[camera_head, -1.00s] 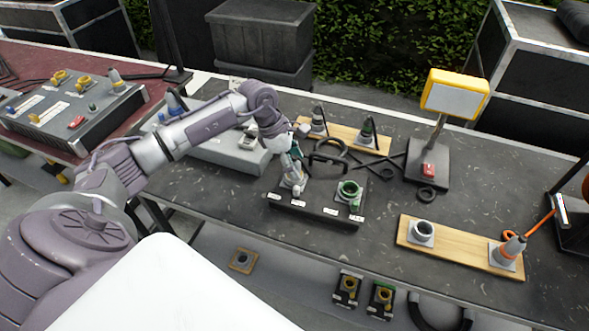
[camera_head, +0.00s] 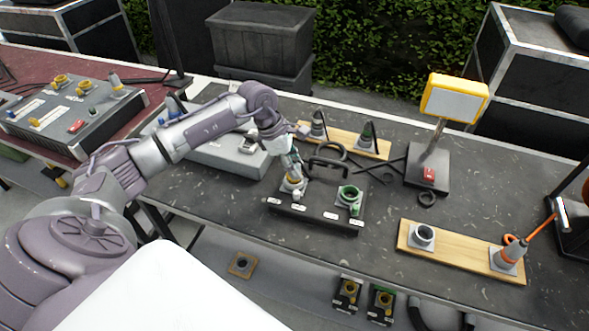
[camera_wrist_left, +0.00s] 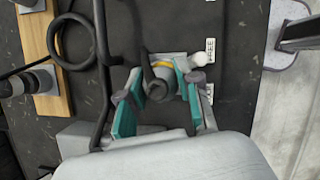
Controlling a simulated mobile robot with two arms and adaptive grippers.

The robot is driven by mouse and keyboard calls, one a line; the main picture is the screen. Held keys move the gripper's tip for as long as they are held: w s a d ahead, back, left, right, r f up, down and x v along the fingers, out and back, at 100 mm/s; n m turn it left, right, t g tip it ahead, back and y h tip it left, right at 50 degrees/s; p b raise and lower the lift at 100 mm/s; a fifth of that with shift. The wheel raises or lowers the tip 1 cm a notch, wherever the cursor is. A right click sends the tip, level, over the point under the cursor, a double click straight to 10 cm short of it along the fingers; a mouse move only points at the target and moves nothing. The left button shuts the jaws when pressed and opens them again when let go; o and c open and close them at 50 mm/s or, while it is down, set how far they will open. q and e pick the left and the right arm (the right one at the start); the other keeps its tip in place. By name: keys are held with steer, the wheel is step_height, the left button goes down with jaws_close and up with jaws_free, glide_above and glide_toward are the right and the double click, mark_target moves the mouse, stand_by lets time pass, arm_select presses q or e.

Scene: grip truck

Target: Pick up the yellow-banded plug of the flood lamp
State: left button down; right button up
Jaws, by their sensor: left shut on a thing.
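The flood lamp (camera_head: 455,101) has a yellow housing and stands on a black base at the back right of the table. My left gripper (camera_head: 292,174) is at the left end of a black box (camera_head: 318,218) with a handle. In the left wrist view its teal pads (camera_wrist_left: 157,100) are shut on a dark grey plug (camera_wrist_left: 158,87) with a black cable. A yellow ring (camera_wrist_left: 163,63) shows beside the plug, at a grey square socket plate. The plug stands at that socket; I cannot tell how deep it sits. My right gripper is not in view.
A green-ringed socket (camera_head: 350,194) is on the box's right part. A wooden board (camera_head: 383,148) with two dark plugs lies behind. Another board (camera_head: 455,257) at the right holds a socket and an orange-banded plug (camera_head: 511,251). A grey case (camera_head: 228,155) is left of the box.

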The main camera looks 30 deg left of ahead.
mark_target(297, 162)
arm_select(q)
steer(key=r+b, duration=0.1)
steer(key=r, duration=0.1)
steer(key=d+r, duration=0.1)
steer(key=shift+s+r+b, duration=0.15)
steer(key=shift+r+b, duration=0.2)
steer(key=s+d+r+p, duration=0.1)
steer(key=s+d+r, duration=0.1)
steer(key=d+r, duration=0.2)
steer(key=s+d+r+p, duration=0.1)
steer(key=s+d+r, duration=0.1)
steer(key=d+r, duration=0.3)
step_height(297, 162, up, 5)
steer(key=shift+s+d+f, duration=0.15)
steer(key=shift+s+d, duration=0.15)
steer(key=shift+s, duration=0.1)
steer(key=shift+w+a+f+b, duration=0.4)
steer(key=shift+a+f+b, duration=0.15)
steer(key=shift+a+b, duration=0.2)
